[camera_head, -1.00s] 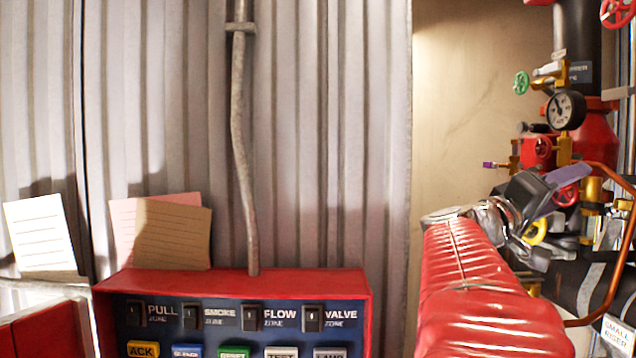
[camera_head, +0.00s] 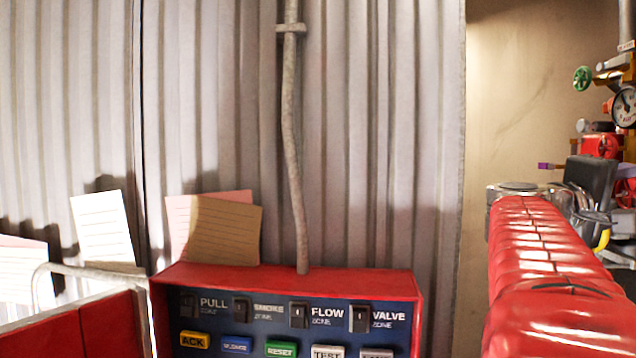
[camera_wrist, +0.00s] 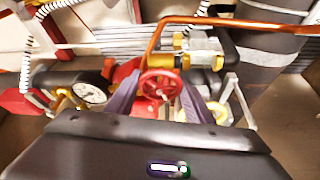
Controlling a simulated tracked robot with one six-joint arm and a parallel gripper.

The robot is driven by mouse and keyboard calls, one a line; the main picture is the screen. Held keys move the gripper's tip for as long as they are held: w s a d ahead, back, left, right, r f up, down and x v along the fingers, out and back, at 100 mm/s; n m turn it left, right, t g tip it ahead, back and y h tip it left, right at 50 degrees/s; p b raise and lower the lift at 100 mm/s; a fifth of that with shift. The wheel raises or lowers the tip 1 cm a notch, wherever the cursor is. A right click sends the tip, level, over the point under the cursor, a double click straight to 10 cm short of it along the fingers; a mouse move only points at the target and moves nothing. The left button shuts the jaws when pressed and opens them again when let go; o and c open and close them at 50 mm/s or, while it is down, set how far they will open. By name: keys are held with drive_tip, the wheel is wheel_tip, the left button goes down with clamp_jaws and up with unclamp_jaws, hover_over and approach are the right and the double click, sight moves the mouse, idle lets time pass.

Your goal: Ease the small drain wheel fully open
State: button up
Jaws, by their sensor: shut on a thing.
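In the wrist view a small red spoked wheel (camera_wrist: 160,84) sits between the two purple fingers of my gripper (camera_wrist: 161,92). My gripper is shut on this wheel, one finger at each side of its rim. No label on the wheel is readable, and how far it is turned cannot be told. In the head view a red wheel (camera_head: 626,191) shows partly at the right edge, beside my dark gripper body. My fingertips are not clear there.
A pressure gauge (camera_head: 624,107), a green wheel (camera_head: 582,79) and a purple-tipped lever (camera_head: 545,166) crowd the right edge. A copper pipe (camera_wrist: 230,24) arches close above the wheel. A red alarm panel (camera_head: 290,276) stands in the middle.

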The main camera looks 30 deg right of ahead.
drive_tip(key=shift+w+f, duration=0.1)
drive_tip(key=shift+f, duration=0.1)
drive_tip(key=o, duration=0.8)
drive_tip(key=shift+d, duration=0.1)
drive_tip(key=shift+c, duration=0.2)
drive_tip(key=shift+o, duration=1.4)
drive_tip(key=shift+r, duration=0.1)
drive_tip(key=shift+a, duration=0.2)
drive_tip(key=v, duration=0.7)
drive_tip(key=shift+w+a, duration=0.1)
